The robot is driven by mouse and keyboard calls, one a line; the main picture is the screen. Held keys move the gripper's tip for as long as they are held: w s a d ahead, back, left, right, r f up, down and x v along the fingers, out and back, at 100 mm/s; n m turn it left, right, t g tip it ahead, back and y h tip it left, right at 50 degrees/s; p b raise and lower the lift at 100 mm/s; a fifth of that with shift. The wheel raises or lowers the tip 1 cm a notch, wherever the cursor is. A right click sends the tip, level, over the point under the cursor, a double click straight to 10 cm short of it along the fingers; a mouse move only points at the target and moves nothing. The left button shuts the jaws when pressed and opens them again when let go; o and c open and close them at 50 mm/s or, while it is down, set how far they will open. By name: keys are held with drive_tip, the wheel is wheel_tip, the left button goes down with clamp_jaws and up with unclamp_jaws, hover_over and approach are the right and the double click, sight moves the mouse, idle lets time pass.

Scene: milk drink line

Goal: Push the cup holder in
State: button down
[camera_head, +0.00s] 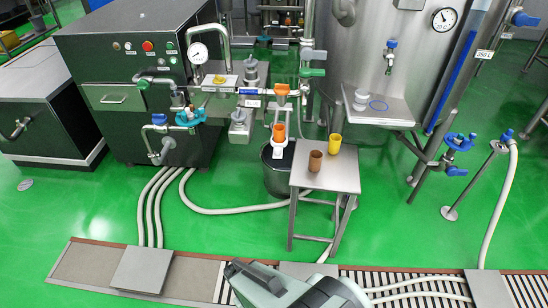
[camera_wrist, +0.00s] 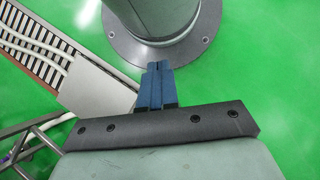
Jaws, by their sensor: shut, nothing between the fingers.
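A white cup holder (camera_head: 278,152) appears in the head view below the orange-handled tap, above a dark bucket. An orange cup (camera_head: 280,131) appears to sit in it. Whether the holder is pulled out or pushed in is hard to tell at this size. My gripper (camera_wrist: 157,66) shows in the wrist view with its blue fingers shut together and nothing between them. It points over green floor, and the cup holder is not in that view. In the head view my arm is at the bottom edge, well apart from the holder.
A small steel table (camera_head: 325,172) with a brown cup (camera_head: 315,162) and a yellow cup (camera_head: 335,144) stands just right of the holder. The dark bucket (camera_head: 276,178) stands below it. White hoses (camera_head: 225,210) cross the floor. A dark machine (camera_head: 140,70) stands left, a steel tank (camera_head: 400,60) right.

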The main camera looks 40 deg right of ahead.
sight(276, 152)
drive_tip(key=w+d+r+n+t+h, duration=0.2)
drive_tip(key=w+d+r+h, duration=0.15)
drive_tip(key=w+d, duration=0.4)
drive_tip(key=w+d+r+n+t+h, duration=0.1)
drive_tip(key=w+d+r+n+h, duration=0.25)
drive_tip(key=d, duration=0.75)
drive_tip(key=w+d+r+n+t+h, duration=0.1)
drive_tip(key=w+d+r+t+h, duration=0.2)
drive_tip(key=w+d, duration=0.55)
drive_tip(key=w+d+r+n+t+h, duration=0.25)
drive_tip(key=w+r+n+t, duration=0.3)
drive_tip(key=w+n, duration=0.3)
drive_tip(key=w+d+r+n+t+h, duration=0.2)
drive_tip(key=w+r+n+t+h, duration=0.15)
drive_tip(key=w+r+n, duration=0.5)
drive_tip(key=shift+n, duration=0.55)
drive_tip(key=f+x, duration=0.1)
drive_tip(key=x, duration=0.7)
drive_tip(key=s+f+x, duration=0.1)
drive_tip(key=x, duration=0.3)
drive_tip(key=shift+w+d+f, duration=0.1)
drive_tip(key=shift+d+f, duration=0.2)
drive_tip(key=shift+f, duration=0.05)
